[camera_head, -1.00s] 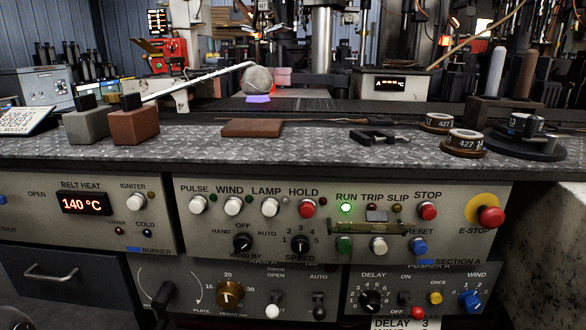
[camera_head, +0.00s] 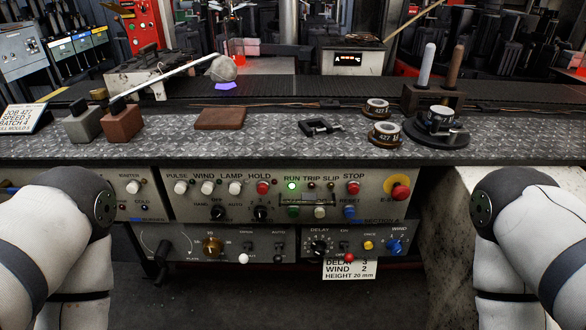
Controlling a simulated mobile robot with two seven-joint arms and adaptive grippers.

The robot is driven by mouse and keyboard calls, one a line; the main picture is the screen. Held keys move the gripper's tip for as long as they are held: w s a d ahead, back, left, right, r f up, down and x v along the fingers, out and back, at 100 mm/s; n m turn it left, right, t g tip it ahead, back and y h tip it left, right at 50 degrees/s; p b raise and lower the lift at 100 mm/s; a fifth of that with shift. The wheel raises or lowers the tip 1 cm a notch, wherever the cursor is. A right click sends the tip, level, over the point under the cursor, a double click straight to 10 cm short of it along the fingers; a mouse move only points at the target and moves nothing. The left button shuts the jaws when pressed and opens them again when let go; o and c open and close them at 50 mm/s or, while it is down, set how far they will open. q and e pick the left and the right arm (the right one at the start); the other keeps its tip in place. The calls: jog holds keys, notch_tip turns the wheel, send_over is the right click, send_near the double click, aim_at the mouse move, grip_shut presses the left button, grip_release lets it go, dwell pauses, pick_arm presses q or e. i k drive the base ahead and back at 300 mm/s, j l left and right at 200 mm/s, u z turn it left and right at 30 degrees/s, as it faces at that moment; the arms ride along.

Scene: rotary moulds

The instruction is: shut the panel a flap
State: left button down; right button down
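The section A control panel (camera_head: 218,209) is the upper right panel on the bench front. Its flap appears as a thin dark bar (camera_head: 311,199) below the RUN, TRIP and SLIP lights, just above a row of buttons. It is too small to tell its exact angle. The green button (camera_head: 293,212), a white button (camera_head: 320,213) and the blue RESET button (camera_head: 349,212) show below or beside it. My two arms come in at the left and right edges, well apart from the flap. Neither gripper is in view.
The bench top (camera_head: 265,145) above the panels holds a grey block (camera_head: 83,127), a brown block (camera_head: 122,124), a flat brown slab (camera_head: 220,118) and a round dark stand (camera_head: 436,138). A lower panel (camera_head: 268,246) and a paper note (camera_head: 349,268) are below. Space before the panels is clear.

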aim_at(305, 197)
jog(key=i+j+z, duration=0.2)
jog(key=j+z, duration=0.2)
jog(key=i+j+z, duration=0.15)
jog(key=j+z, duration=0.2)
jog(key=i+j+z, duration=0.1)
jog(key=j+z, duration=0.65)
jog(key=k+j+z, duration=0.3)
jog(key=k+j, duration=0.15)
jog(key=k, duration=0.25)
